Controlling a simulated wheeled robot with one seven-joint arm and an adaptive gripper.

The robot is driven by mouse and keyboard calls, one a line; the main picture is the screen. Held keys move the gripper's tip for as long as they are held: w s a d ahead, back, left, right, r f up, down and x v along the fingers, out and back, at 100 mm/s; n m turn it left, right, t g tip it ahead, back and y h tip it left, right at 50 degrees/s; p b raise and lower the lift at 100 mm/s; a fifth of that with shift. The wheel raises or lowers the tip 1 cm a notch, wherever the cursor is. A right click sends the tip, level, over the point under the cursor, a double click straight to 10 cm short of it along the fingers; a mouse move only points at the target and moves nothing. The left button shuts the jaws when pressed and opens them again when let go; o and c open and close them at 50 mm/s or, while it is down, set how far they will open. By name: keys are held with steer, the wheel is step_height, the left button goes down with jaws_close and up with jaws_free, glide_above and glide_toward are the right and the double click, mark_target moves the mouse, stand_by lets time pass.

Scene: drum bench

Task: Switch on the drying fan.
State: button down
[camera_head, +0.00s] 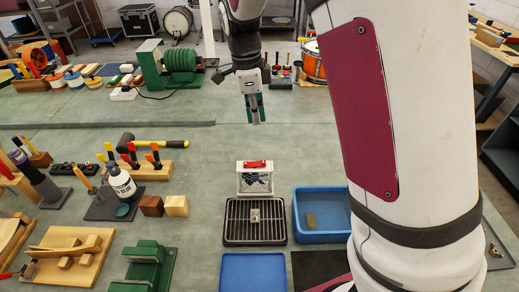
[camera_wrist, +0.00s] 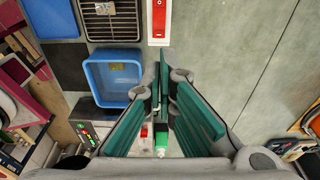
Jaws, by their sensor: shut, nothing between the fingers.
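The drying fan (camera_head: 255,180) is a small white box with a dark grille front, standing behind a black wire rack (camera_head: 232,222). A red rocker switch (camera_head: 254,163) lies along its top; in the wrist view the red switch (camera_wrist: 159,18) shows at the top edge on its white housing. I cannot tell from its tilt whether it is on or off. My gripper (camera_head: 255,118) is shut and empty, pointing down, above and behind the fan. In the wrist view my green fingertips (camera_wrist: 163,58) are together just below the switch's white housing, apart from it.
A small metal piece (camera_head: 255,215) lies on the rack. A blue tray (camera_head: 321,232) with a block in it stands to the right, and another blue tray (camera_head: 253,274) in front. A white bottle (camera_head: 122,182) and wooden cubes stand left.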

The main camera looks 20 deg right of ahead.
mark_target(263, 161)
steer(key=shift+f, duration=0.15)
steer(key=f, duration=0.4)
steer(key=d+f+p, duration=0.1)
steer(key=f, duration=0.4)
steer(key=f+p, duration=0.1)
steer(key=f, duration=0.3)
steer(key=shift+s+d+f, duration=0.2)
steer(key=shift+d+f, duration=0.15)
steer(key=shift+f, duration=0.05)
